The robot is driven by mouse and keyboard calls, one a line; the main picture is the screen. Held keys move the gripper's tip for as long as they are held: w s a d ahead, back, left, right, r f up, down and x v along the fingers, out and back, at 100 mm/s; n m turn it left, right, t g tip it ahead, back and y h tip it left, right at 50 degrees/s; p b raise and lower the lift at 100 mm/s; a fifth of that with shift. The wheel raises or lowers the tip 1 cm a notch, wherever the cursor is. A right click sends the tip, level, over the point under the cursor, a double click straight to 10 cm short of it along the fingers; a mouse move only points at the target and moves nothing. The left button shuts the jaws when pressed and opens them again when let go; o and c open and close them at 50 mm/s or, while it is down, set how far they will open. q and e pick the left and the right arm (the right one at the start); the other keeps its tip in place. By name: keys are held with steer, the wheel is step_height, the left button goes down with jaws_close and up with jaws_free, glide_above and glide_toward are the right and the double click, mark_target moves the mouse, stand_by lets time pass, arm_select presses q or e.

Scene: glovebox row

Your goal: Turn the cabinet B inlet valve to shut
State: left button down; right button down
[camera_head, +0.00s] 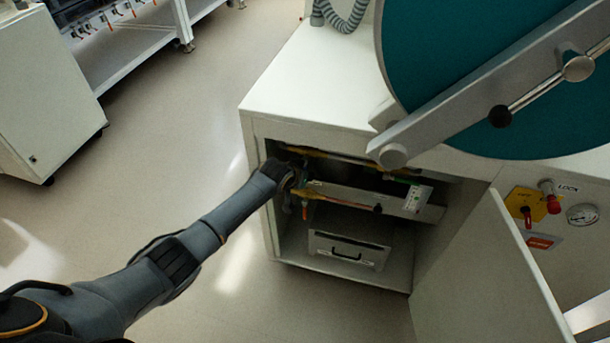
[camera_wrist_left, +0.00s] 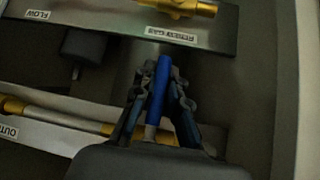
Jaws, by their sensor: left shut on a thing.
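My left arm reaches into the open lower cabinet (camera_head: 402,257) in the head view. The left gripper (camera_head: 290,180) is at the cabinet's upper left, by the pipework, and its fingers are hard to make out there. In the left wrist view the left gripper (camera_wrist_left: 159,90) is shut on a blue valve handle (camera_wrist_left: 162,69), with one finger on each side. The handle points up the picture, and a pale metal stem shows below it. I cannot read which cabinet this is. The right gripper is not in view.
The cabinet door (camera_head: 485,285) stands open at right. A drawer-like box (camera_head: 345,250) sits low inside. Brass pipes (camera_wrist_left: 60,120) and a dark knob (camera_wrist_left: 85,46) are close to the gripper. The panel (camera_head: 540,215) outside has a gauge.

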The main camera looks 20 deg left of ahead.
arm_select(q)
steer(key=shift+s+a+f, duration=0.1)
steer(key=c, duration=1.3)
jaws_free()
steer(key=shift+c, duration=0.2)
steer(key=v, duration=1.2)
